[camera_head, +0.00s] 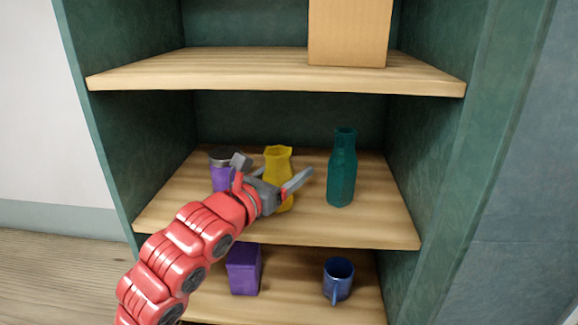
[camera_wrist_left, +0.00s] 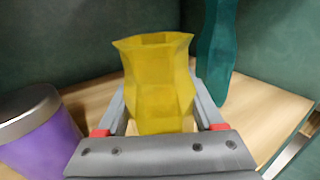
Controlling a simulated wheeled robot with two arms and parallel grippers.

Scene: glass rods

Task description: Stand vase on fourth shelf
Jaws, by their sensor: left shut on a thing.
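A yellow faceted vase (camera_head: 279,157) stands upright at a wooden shelf, between a purple can and a teal bottle. It fills the middle of the left wrist view (camera_wrist_left: 158,85), between the two fingers. My left gripper (camera_head: 271,172) is shut on the vase, with one finger on each side. In the head view the gripper hides the vase's lower middle. I cannot tell whether the vase's base touches the shelf (camera_head: 372,226). My right gripper is in neither view.
A purple can with a grey lid (camera_head: 221,176) stands close left, and a teal bottle (camera_head: 342,170) stands to the right. A cardboard box (camera_head: 350,32) is on the shelf above (camera_head: 230,75). A purple box (camera_head: 243,270) and blue mug (camera_head: 338,279) stand on the shelf below.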

